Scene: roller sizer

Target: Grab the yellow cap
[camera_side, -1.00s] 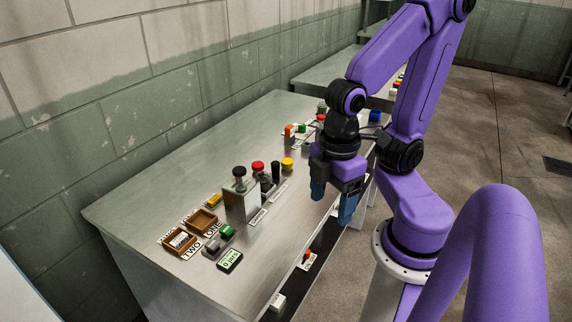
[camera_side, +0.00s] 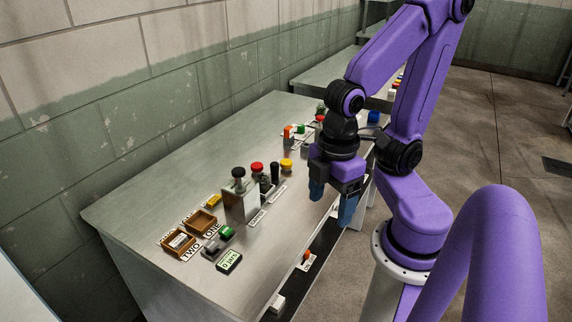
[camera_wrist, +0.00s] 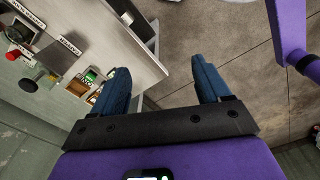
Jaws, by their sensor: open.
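The yellow cap (camera_side: 287,162) tops a small jar on the metal bench in the side view, at the right end of a row of capped jars. My gripper (camera_side: 332,207) hangs fingers down at the bench's right edge, to the right of the yellow cap and apart from it. In the wrist view my gripper (camera_wrist: 160,66) has its two blue fingers wide apart with nothing between them. I cannot make out the yellow cap clearly in the wrist view.
A red cap (camera_side: 257,166), a black knob (camera_side: 239,172) on a metal box and a dark cylinder (camera_side: 275,171) stand left of the yellow cap. Brown trays (camera_side: 201,221) and a small display (camera_side: 229,262) lie nearer the front. The bench (camera_side: 150,195) is bare along the wall.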

